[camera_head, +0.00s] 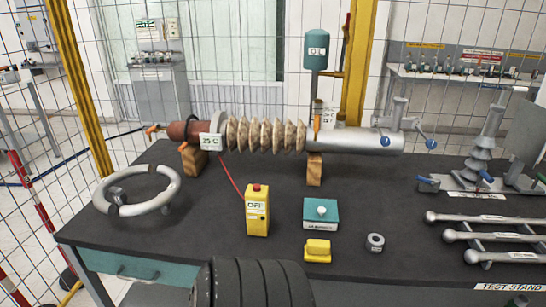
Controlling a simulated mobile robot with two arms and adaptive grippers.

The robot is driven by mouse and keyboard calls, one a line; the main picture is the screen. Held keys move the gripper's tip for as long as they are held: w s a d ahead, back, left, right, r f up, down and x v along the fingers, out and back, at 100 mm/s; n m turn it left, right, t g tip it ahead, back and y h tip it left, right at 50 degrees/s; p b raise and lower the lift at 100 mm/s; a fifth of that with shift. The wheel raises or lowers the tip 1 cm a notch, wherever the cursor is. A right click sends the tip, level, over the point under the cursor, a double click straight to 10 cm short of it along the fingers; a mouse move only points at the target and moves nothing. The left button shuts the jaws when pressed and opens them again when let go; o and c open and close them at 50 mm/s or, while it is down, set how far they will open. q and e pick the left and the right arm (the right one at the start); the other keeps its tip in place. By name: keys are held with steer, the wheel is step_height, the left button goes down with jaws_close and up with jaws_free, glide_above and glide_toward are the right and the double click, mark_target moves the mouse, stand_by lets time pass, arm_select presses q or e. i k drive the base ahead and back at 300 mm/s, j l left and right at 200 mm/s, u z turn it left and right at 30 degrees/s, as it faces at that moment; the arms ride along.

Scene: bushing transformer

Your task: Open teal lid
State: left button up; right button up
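A small square box with a teal lid (313,207) stands on the dark table, right of centre. The lid looks closed, lying flat. Neither my left nor my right gripper is in view. Nothing touches the box.
The dark table (160,240) holds a yellow box with a red button (257,210), a small yellow block (317,250), a metal nut (375,242), a pale ring (140,206) and silver rods (490,237). A ribbed bushing (268,135) lies behind on wooden blocks. A dark ribbed shape covers the front edge.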

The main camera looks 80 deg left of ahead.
mark_target(315, 210)
steer(key=u, duration=2.1)
